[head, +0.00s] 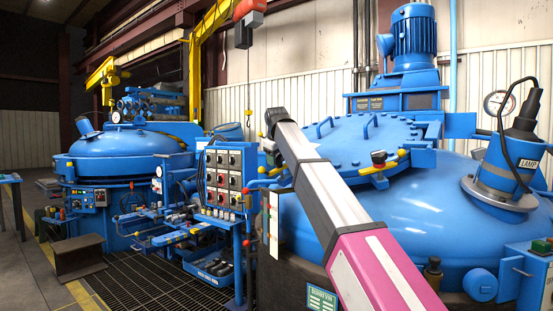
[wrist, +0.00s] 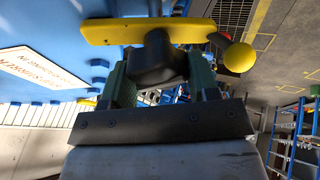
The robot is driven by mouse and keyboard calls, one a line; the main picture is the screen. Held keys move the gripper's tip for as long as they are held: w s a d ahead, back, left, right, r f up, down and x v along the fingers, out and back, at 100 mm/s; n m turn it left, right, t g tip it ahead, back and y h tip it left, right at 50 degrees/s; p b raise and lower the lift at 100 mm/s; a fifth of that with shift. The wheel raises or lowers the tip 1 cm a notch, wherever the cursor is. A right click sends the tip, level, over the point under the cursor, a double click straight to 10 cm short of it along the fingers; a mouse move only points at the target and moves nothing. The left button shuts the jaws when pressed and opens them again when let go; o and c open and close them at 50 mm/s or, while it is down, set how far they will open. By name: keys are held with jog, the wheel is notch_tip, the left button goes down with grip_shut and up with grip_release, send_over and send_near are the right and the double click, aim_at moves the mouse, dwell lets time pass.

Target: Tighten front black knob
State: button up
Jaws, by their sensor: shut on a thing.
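In the wrist view, my gripper (wrist: 160,70) has its two green fingers on either side of a black knob (wrist: 153,58) and is shut on it. The knob sits against a yellow clamp bar (wrist: 148,31) with a yellow ball (wrist: 238,57) by its right end. The fingers hide part of the knob's sides. In the head view, my arm reaches up and left across the near blue furnace, its end at the left edge of the lid (head: 335,140). The fingers cannot be made out there. Another black knob (head: 378,157) on a yellow bar shows at the lid's front right.
A control panel (head: 223,180) with several buttons stands left of the near furnace (head: 420,215). A second blue furnace (head: 125,155) is farther left. A lamp fixture (head: 508,165) rises at right. Floor grating (head: 140,275) lies at lower left.

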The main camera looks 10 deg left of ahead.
jog(key=m+t+h, duration=0.1)
jog(key=m, duration=0.5)
jog(key=shift+m+h, duration=0.3)
dwell(0.4)
jog(key=o, duration=0.9)
jog(key=shift+r, duration=0.1)
jog(key=v, duration=1)
jog(key=shift+s+d+r, duration=0.15)
jog(key=shift+s, duration=0.25)
